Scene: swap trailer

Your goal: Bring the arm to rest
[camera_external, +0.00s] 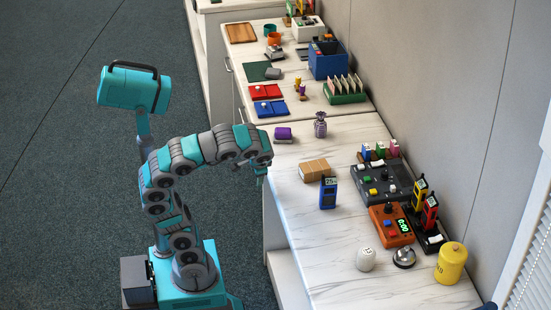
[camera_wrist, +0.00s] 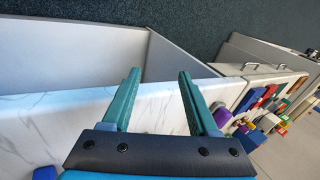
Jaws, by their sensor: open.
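My arm shows in the external view, teal and grey, rising from my base and arching right toward the counter. My gripper (camera_external: 262,171) hangs at the arm's end by the counter's front edge, largely hidden by the wrist there. In the wrist view my gripper (camera_wrist: 163,92) shows two teal fingers spread wide apart with nothing between them. Below and beyond the fingers are the white marbled counter top (camera_wrist: 65,115) and its front edge.
On the near counter (camera_external: 330,250) stand a cardboard-coloured box (camera_external: 314,171), a blue handheld device (camera_external: 328,193), an orange timer unit (camera_external: 391,226), a grey panel (camera_external: 383,182) and a yellow canister (camera_external: 451,263). A purple item (camera_external: 283,134) lies near the gripper. Open floor (camera_external: 60,180) lies left.

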